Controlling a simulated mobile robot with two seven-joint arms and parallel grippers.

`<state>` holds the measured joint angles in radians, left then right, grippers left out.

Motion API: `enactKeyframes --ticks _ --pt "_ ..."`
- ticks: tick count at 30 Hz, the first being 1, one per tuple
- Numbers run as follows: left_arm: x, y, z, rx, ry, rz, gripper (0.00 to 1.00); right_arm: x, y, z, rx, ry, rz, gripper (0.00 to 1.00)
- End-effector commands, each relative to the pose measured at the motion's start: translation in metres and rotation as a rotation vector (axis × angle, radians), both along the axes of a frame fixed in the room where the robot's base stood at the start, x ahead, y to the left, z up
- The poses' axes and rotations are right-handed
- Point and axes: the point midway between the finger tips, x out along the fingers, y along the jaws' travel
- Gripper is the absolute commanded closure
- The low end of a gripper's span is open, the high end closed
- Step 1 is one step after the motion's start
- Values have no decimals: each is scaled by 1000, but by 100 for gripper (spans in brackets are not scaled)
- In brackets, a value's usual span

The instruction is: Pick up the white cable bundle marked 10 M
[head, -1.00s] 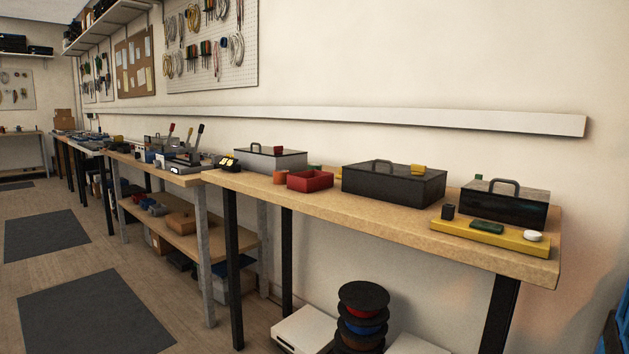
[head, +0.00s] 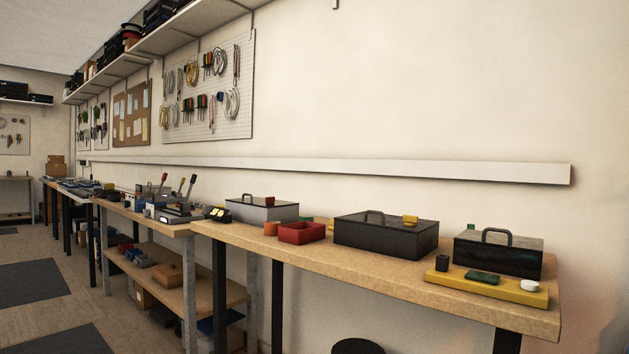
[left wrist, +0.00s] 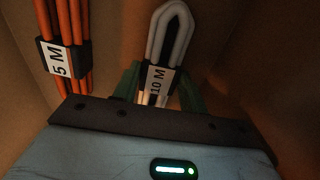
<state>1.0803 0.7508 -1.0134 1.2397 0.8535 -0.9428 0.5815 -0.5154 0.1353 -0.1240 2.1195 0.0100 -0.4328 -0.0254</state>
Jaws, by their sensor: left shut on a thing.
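The white cable bundle (left wrist: 158,80) with the black band and the "10 M" label shows in the left wrist view as a folded loop, its bend toward the top of the picture. My left gripper (left wrist: 161,92) has its dark green fingers on both sides of the bundle at the label and is shut on it. An orange cable bundle (left wrist: 68,50) marked "5 M" is to the left, apart from the fingers. The head view shows neither gripper and neither of these bundles. My right gripper is in no view.
Brown surfaces surround the bundles in the left wrist view. In the head view, a long workbench (head: 400,268) holds a black toolbox (head: 385,238), a red bin (head: 302,232) and a yellow tray (head: 530,298). A pegboard (head: 240,120) with hung cables is on the wall.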

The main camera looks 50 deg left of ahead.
Motion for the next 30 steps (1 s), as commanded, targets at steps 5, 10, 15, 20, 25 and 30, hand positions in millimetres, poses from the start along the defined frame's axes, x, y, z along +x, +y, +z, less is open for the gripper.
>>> enactKeyframes --ticks 5,10,15,20,25,30 --pt "-1 0 0 0 2 0 86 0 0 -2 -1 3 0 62" --pt "-1 0 15 -1 0 0 86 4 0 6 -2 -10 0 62" --pt "-1 0 46 -2 -2 0 86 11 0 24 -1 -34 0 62" --pt "-3 1 86 -1 -3 0 86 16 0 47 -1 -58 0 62" --pt "-4 1 126 0 -3 0 86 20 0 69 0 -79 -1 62" --pt "-5 0 156 -1 -2 -1 86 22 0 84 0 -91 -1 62"
